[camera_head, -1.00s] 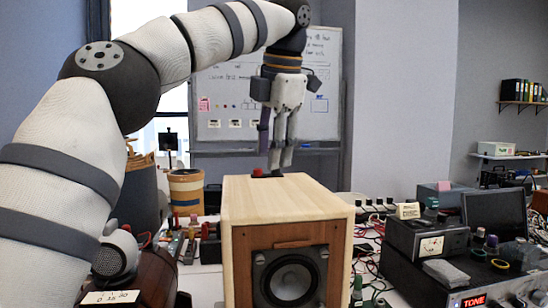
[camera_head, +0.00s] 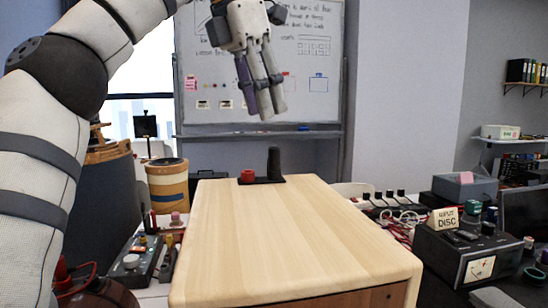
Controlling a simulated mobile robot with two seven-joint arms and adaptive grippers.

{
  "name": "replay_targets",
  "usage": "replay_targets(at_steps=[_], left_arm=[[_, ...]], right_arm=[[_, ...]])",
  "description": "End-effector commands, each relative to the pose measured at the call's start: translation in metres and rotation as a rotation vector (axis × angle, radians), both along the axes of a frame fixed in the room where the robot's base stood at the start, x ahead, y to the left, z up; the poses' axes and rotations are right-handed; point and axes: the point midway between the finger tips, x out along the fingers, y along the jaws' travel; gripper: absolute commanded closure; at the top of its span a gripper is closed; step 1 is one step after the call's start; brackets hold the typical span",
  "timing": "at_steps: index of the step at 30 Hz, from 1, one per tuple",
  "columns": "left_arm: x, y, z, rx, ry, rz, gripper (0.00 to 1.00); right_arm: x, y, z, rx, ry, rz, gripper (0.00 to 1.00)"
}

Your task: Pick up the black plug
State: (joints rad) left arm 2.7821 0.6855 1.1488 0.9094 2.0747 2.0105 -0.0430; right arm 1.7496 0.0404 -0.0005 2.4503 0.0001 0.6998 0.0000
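The black plug (camera_head: 274,162) stands upright on a dark base plate on top of the wooden speaker box (camera_head: 290,235), near its far edge. A red plug or terminal (camera_head: 247,176) sits beside it on the left of the same plate. My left gripper (camera_head: 265,112) hangs above the far end of the box, its fingers pointing down. The fingers look apart, with nothing between them. A clear gap separates the fingertips from the plug in the picture; their distance in depth is hard to judge. My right gripper is not in view.
A striped drum (camera_head: 167,190) stands behind the box at left. A mixer-like device (camera_head: 133,262) lies left of the box. On the right are cables (camera_head: 392,215), a meter unit (camera_head: 465,250) and a grey box (camera_head: 464,188). The box top is otherwise clear.

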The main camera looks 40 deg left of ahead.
Motion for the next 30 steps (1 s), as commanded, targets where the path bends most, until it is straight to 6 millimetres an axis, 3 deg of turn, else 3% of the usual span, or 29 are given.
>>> replay_targets(at_steps=[4,15,23,28,30], left_arm=[[0.011,-0.001,-0.030,0.000,0.012,0.000,0.60],[0.029,-0.004,-0.084,0.002,0.010,0.003,0.60],[0.029,-0.006,-0.086,0.002,-0.001,0.004,0.60],[0.029,-0.005,-0.086,0.002,0.000,0.003,0.94],[0.029,-0.006,-0.086,0.002,0.000,0.003,1.00]], right_arm=[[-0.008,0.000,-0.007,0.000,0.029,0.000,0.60],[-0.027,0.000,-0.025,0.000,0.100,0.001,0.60],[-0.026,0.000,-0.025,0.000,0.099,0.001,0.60],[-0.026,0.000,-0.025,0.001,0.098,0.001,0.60],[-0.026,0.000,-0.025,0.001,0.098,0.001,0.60]])
